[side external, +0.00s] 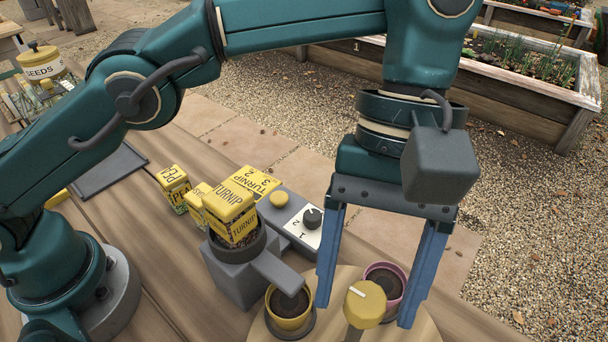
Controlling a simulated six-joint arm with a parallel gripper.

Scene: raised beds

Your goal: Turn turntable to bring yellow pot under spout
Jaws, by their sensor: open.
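The round wooden turntable (412,331) is at the bottom, cut off by the picture edge. The yellow pot (274,318), filled with dark soil, sits on its left part. The grey spout (278,272) slopes down from a hopper, and its tip overlaps the yellow pot's upper rim in this view; exact alignment I cannot tell. A pink pot (399,287) with soil stands farther back on the turntable, partly behind my right finger. A brass-yellow knob (365,304) on a post rises from the turntable. My gripper (364,314) points down, open, its two blue fingers on either side of the knob in this view.
More packets (174,187), a dark tray (103,173) and a seeds tin (40,63) are at left.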

